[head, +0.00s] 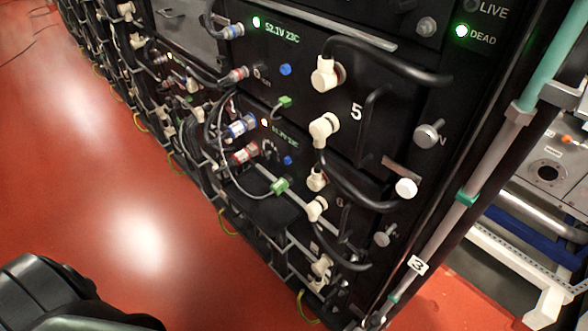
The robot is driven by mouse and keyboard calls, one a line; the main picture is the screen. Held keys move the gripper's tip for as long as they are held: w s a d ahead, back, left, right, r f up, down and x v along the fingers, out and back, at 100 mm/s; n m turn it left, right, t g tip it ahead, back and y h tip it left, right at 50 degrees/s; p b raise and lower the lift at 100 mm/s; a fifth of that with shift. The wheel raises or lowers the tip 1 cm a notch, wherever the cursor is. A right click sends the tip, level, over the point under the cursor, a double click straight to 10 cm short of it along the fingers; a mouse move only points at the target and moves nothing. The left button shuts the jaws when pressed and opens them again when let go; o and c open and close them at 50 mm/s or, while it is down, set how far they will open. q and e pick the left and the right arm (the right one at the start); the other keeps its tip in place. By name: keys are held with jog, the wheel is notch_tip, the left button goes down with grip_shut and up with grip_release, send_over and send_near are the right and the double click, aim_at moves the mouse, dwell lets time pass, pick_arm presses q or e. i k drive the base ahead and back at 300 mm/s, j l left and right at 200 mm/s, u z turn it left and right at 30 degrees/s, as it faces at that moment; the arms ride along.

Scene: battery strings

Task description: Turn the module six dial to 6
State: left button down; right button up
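Module six (340,201) is the black rack unit marked "6", below the unit marked "5" (356,111). Cables and red and blue connectors partly cover this area. Neither gripper is in view. Dark rounded parts at the bottom left look like my own body.
Cream elbow plugs (324,127) and black cables stick out of the rack front. Grey knobs (429,133) sit at its right. A green "DEAD" lamp (461,31) is lit at upper right. The red floor (130,190) left of the rack is clear.

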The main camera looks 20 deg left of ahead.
aim_at(266, 154)
jog(key=j+z, duration=0.1)
jog(key=z, duration=0.35)
jog(key=j+z, duration=0.25)
jog(key=j, duration=0.25)
jog(key=j+z, duration=0.25)
jog(key=j, duration=0.25)
jog(key=k+j+z, duration=0.15)
jog(key=j+z, duration=0.15)
jog(key=j, duration=0.15)
